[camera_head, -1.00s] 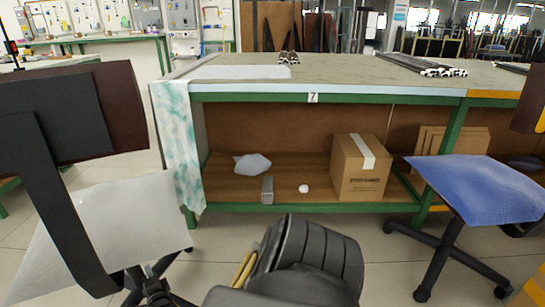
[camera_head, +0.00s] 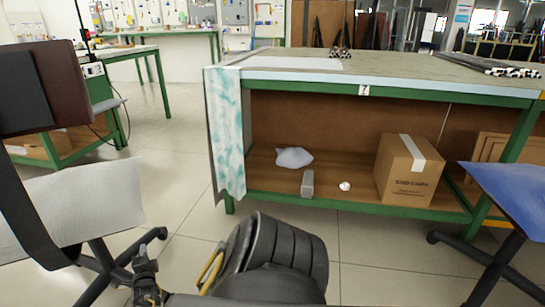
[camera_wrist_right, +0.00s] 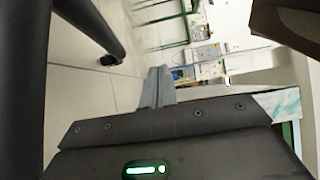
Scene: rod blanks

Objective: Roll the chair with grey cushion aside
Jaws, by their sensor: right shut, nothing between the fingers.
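The chair with the grey cushion stands at the left of the head view. Its pale grey seat (camera_head: 85,200) and dark backrest (camera_head: 75,85) are cut by the left edge, and its black wheeled base (camera_head: 115,265) rests on the floor. My right gripper's fingers (camera_wrist_right: 158,88) are shut and empty in the wrist view. A dark leg with a caster (camera_wrist_right: 111,59) shows left of them, and a dark brown panel at the upper right. In the head view my black right forearm hides the fingers. I cannot tell if they touch the chair. My left gripper is out of view.
A blue-seated chair (camera_head: 515,190) stands at the right. Floor between the left chair and workbench is clear.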

